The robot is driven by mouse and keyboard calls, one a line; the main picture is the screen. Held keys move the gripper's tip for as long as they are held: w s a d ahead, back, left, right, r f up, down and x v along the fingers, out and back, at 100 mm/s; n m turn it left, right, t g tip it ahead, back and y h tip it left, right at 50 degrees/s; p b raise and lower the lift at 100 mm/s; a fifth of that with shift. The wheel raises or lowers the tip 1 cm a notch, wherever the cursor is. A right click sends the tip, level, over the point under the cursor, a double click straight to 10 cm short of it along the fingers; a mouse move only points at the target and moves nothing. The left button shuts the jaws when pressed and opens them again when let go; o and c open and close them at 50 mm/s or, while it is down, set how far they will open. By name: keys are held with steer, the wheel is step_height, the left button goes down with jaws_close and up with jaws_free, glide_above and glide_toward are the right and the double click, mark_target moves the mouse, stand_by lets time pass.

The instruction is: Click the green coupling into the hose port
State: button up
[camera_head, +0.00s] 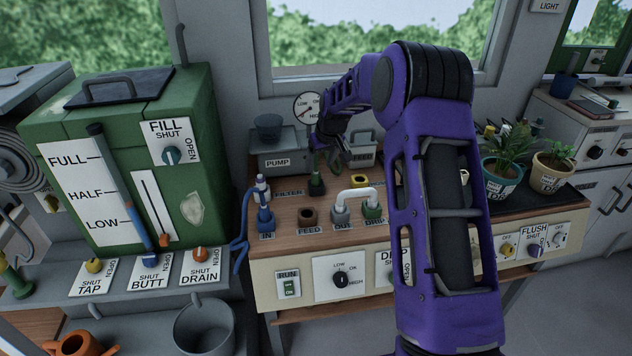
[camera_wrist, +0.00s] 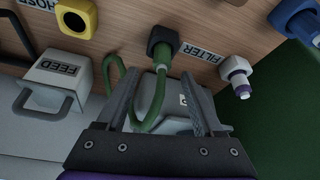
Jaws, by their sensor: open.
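The green coupling (camera_wrist: 164,55) sits upright in a dark square socket beside the FILTER label in the wrist view. In the head view the green coupling (camera_head: 316,183) stands at the back of the bench, below my gripper (camera_head: 328,142). A green hose loops from it between my fingers. My gripper (camera_wrist: 153,85) is open, its fingers on either side of the hose and short of the coupling; I see no grip. The yellow hose port (camera_wrist: 75,18), beside the HOSE label, has a dark opening; it also shows in the head view (camera_head: 360,181), partly hidden.
The FEED box (camera_wrist: 57,85) and pump box (camera_head: 281,158) stand at the back. A white curved pipe (camera_head: 352,194) rises in front. My arm hides the bench's middle.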

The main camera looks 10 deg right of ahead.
mark_target(317, 173)
steer(key=x, duration=0.5)
steer(key=shift+s+f+b, duration=0.1)
steer(key=shift+s+b, duration=0.25)
jaws_close()
